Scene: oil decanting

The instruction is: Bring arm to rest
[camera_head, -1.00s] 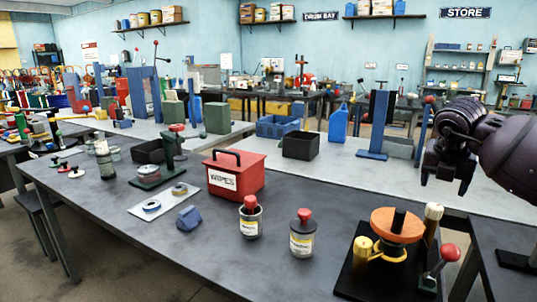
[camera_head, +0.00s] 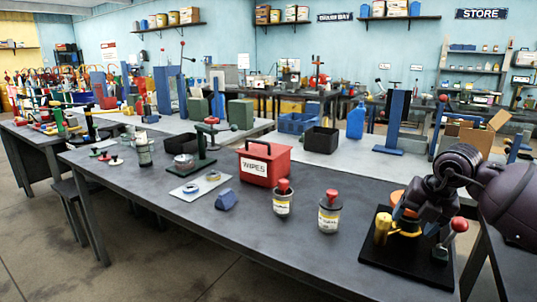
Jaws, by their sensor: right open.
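My right arm (camera_head: 512,205) comes in from the right edge in dark purple-black. My right gripper (camera_head: 416,208) points down over the fixture with the orange disc (camera_head: 398,198) at the table's right end, and hides much of that disc. The jaws look open; I see nothing held between them. Whether the fingers touch the disc cannot be told. The fixture stands on a black base plate (camera_head: 400,262), with a yellow cylinder (camera_head: 382,227) on its left and a red-knobbed lever (camera_head: 459,225) on its right. My left gripper is not in view.
On the grey table (camera_head: 250,238) stand two red-capped jars (camera_head: 282,203), a red WIPES box (camera_head: 264,168) and a small blue block (camera_head: 226,200). A light bench behind carries a black bin (camera_head: 321,140) and an open cardboard box (camera_head: 478,131). The table's front middle is clear.

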